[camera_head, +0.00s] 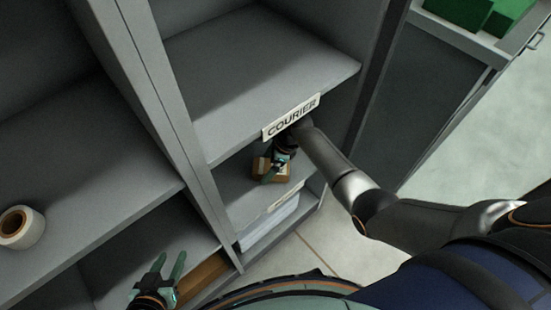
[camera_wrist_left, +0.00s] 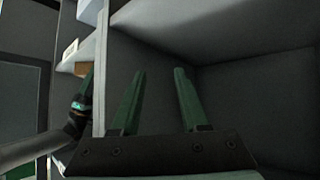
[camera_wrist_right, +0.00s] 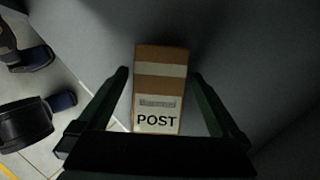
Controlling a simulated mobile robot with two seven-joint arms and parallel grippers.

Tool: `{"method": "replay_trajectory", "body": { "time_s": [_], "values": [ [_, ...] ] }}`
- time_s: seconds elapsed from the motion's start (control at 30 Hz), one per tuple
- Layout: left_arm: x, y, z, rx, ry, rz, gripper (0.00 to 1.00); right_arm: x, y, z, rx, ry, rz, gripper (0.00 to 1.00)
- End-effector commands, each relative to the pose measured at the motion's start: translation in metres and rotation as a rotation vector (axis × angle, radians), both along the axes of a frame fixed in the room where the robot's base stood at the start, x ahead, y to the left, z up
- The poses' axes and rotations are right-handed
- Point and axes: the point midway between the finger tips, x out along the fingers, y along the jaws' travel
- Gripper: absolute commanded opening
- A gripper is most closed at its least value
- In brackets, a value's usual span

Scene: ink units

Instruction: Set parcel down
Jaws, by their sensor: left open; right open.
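The parcel is a small brown box (camera_wrist_right: 160,62) with a pale tape band and a white label reading POST. In the right wrist view it lies on a grey shelf between the fingers of my right gripper (camera_wrist_right: 163,85), which are open with gaps beside the box. In the head view the parcel (camera_head: 271,170) sits on the shelf below the COURIER sign (camera_head: 291,117), partly hidden by my right gripper (camera_head: 273,165). My left gripper (camera_head: 165,268) is open and empty in front of the lower left compartment; its fingers also show in the left wrist view (camera_wrist_left: 156,88).
A tape roll (camera_head: 20,228) lies on the left shelf. White paper or a tray (camera_head: 270,225) lies beneath the parcel's shelf. A divider (camera_head: 165,110) separates the shelf columns. Green boxes (camera_head: 480,12) stand at the top right. Open floor (camera_head: 465,130) lies on the right.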

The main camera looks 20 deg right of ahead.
Motion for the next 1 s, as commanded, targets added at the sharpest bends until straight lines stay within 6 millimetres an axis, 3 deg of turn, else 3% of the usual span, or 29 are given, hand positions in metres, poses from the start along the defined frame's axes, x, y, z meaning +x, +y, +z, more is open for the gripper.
{"method": "replay_trajectory", "body": {
  "time_s": [0.17, 0.23, 0.4, 0.47, 0.7, 1.0],
  "values": [
    [-0.007, -0.001, 0.007, -0.003, 0.042, 0.001, 0.45, 0.0, 0.002, 0.018, 0.003, 0.0, -0.001, 1.0],
    [-0.012, -0.002, 0.002, -0.005, 0.072, 0.002, 0.45, -0.002, -0.008, 0.029, -0.005, -0.003, -0.001, 1.0],
    [-0.015, -0.009, 0.012, -0.017, 0.083, 0.0, 0.45, -0.009, -0.021, 0.066, -0.005, -0.003, 0.003, 1.0],
    [-0.014, -0.011, 0.01, -0.022, 0.078, 0.0, 0.45, -0.018, -0.039, 0.058, -0.007, 0.003, -0.002, 1.0],
    [-0.008, -0.011, 0.014, -0.021, 0.065, 0.0, 0.45, -0.042, -0.09, 0.057, -0.006, 0.002, -0.001, 1.0],
    [-0.008, -0.009, 0.014, -0.016, 0.064, -0.001, 0.45, -0.058, -0.123, 0.057, 0.0, 0.001, 0.0, 1.0]
  ]
}}
